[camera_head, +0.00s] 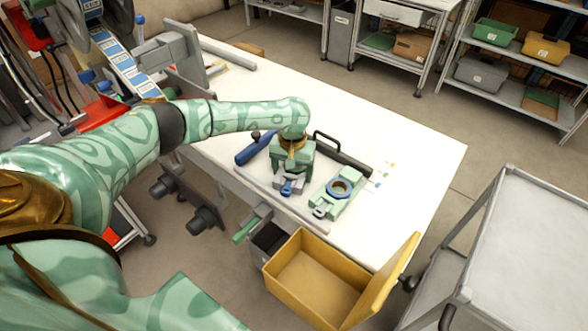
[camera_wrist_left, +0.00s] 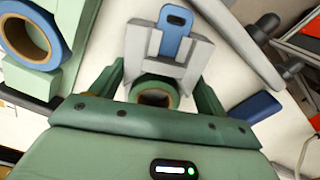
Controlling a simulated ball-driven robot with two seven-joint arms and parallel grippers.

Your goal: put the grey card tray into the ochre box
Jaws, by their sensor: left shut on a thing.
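The grey card tray (camera_head: 288,188) is below my left gripper on or just above the white table, with a blue card in it. My left gripper (camera_head: 290,174) points down and is shut on the tray. The fingers and palm hide part of the tray. The ochre box (camera_head: 312,282) stands open at the table's front edge, lower right of the gripper, its lid swung out to the right. My right gripper is not seen.
A green holder with a blue-rimmed reel (camera_head: 338,190) is just right of the tray. A dark grey bin (camera_head: 268,238) adjoins the ochre box.

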